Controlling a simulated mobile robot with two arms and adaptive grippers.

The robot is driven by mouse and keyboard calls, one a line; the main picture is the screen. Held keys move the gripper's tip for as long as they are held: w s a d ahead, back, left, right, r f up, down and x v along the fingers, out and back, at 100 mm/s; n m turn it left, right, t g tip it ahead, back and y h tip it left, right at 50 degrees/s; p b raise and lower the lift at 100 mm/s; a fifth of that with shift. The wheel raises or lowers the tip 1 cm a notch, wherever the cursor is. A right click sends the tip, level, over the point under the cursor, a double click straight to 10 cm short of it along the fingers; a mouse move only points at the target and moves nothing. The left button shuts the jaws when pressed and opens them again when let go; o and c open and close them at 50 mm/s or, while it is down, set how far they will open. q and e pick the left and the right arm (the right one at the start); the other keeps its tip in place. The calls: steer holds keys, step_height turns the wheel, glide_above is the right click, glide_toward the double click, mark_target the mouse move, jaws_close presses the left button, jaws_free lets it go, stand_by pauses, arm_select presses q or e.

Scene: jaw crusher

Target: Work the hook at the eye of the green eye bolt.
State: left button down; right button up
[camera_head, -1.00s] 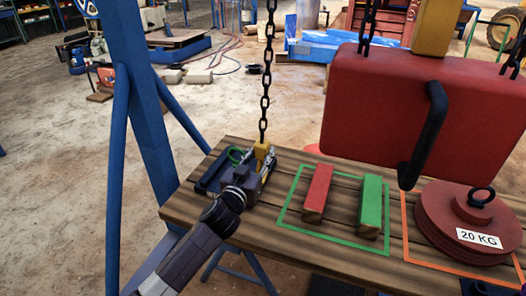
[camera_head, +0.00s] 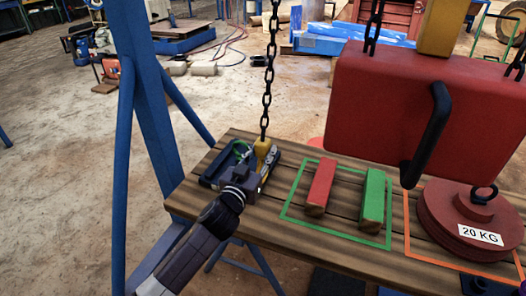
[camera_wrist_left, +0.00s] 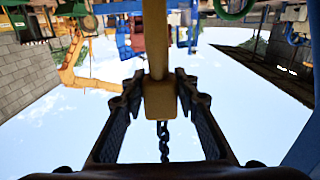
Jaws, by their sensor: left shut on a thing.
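A yellow hook block (camera_head: 262,147) hangs on a dark chain (camera_head: 267,85) over the left end of the wooden table. My left gripper (camera_head: 256,166) is shut on this block, which also shows between the fingers in the left wrist view (camera_wrist_left: 160,100). The green eye bolt (camera_head: 241,150) is at the dark blue tray just left of the block. A green ring (camera_wrist_left: 236,9) shows at the top right of the left wrist view. The hook's tip and its contact with the eye are too small to tell. My right gripper is not seen.
The wooden table (camera_head: 262,208) bears a red block (camera_head: 320,183) and a green block (camera_head: 372,197) inside a green outline. A round 20 KG weight (camera_head: 455,216) sits at the right. A large red body (camera_head: 390,105) with a black handle hangs above the table.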

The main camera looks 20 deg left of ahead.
arm_select(q)
steer(key=shift+r, duration=0.3)
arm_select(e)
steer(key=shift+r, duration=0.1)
arm_select(q)
steer(key=shift+a, duration=0.6)
steer(key=shift+a+p, duration=0.35)
steer(key=shift+a, duration=0.25)
steer(key=a+p, duration=0.2)
steer(key=a, duration=0.8)
steer(key=shift+s, duration=0.15)
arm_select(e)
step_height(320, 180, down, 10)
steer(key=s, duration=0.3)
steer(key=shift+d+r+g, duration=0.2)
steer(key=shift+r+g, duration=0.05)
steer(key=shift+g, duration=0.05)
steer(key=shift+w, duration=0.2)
